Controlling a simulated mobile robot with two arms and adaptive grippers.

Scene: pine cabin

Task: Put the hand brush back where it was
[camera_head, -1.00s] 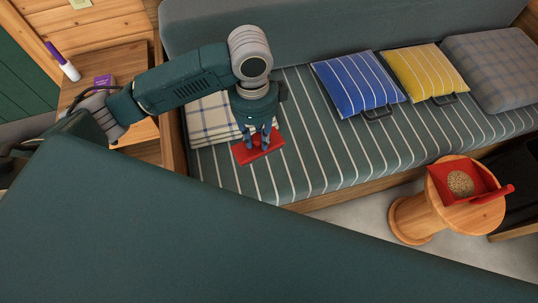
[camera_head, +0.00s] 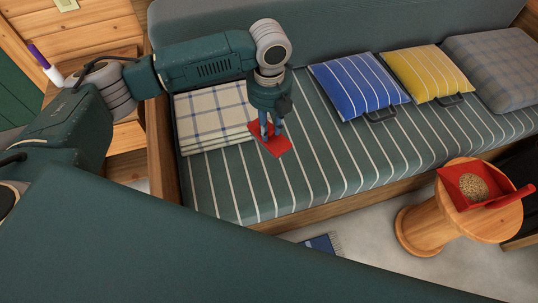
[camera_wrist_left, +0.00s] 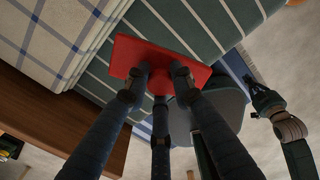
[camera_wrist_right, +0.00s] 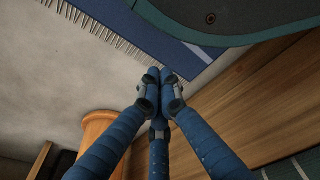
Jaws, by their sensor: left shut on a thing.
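The red hand brush (camera_head: 272,146) is held by my left gripper (camera_head: 265,130) over the striped bench seat, just right of the folded checked blanket. In the left wrist view, the fingers of my left gripper (camera_wrist_left: 163,78) close around the middle of the brush (camera_wrist_left: 135,53), whose flat red body spreads out past them on both sides. I cannot tell whether its underside touches the seat. In the right wrist view, my right gripper (camera_wrist_right: 160,85) has its fingertips together with nothing visible between them. It is hidden in the head view.
The folded blanket (camera_head: 212,110) lies on the bench's left end. Blue (camera_head: 355,85) and yellow (camera_head: 425,72) cushions lie farther right. A red dustpan (camera_head: 457,187) with a tan heap stands on a round wooden stool (camera_head: 425,228). The striped seat's middle (camera_head: 335,150) is clear.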

